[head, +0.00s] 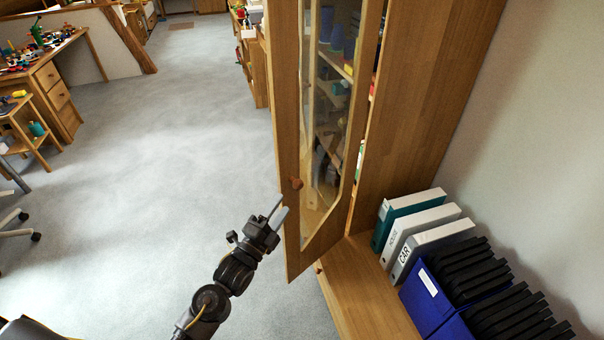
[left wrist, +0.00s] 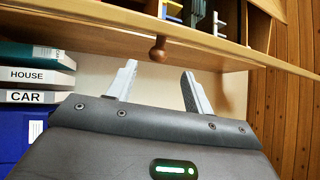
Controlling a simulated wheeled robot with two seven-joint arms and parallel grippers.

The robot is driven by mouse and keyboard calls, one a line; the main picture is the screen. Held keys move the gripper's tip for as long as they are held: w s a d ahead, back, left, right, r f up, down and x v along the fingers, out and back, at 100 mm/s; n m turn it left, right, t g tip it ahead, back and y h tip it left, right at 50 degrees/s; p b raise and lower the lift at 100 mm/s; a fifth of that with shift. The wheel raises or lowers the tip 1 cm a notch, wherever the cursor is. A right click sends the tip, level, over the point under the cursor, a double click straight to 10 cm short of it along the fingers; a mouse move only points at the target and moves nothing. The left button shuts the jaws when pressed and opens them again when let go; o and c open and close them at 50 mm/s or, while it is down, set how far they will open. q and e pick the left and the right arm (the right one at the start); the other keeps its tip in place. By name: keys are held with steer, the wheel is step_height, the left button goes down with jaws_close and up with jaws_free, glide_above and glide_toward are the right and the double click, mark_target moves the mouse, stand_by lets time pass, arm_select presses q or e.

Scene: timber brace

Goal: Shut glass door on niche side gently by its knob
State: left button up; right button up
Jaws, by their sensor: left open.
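The glass door (head: 291,130) has a wooden frame and stands partly open in front of the cabinet's shelves in the head view. Its round wooden knob (head: 296,183) is on the frame's left edge, low down. In the left wrist view the knob (left wrist: 158,50) shows ahead of the fingertips, roughly between them. My left gripper (head: 277,208) is open and empty, just below and left of the knob, apart from it. Its two fingers (left wrist: 157,78) are spread in the left wrist view. My right gripper is in neither view.
Binders (head: 425,232) and a blue box (head: 428,298) with black folders stand on the wooden ledge (head: 365,290) at right. A desk (head: 55,85) with small toys stands far left. The grey carpet (head: 160,170) between is clear.

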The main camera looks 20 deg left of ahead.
mark_target(301, 180)
arm_select(q)
steer(key=p+x, duration=0.2)
steer(key=x, duration=0.7)
steer(key=shift+w+d+p, duration=0.3)
steer(key=shift+p, duration=0.05)
steer(key=shift+w+d+r, duration=0.1)
steer(key=shift+w+d, duration=0.05)
steer(key=shift+w, duration=0.45)
steer(key=shift+c, duration=0.4)
steer(key=shift+c, duration=1.3)
jaws_close()
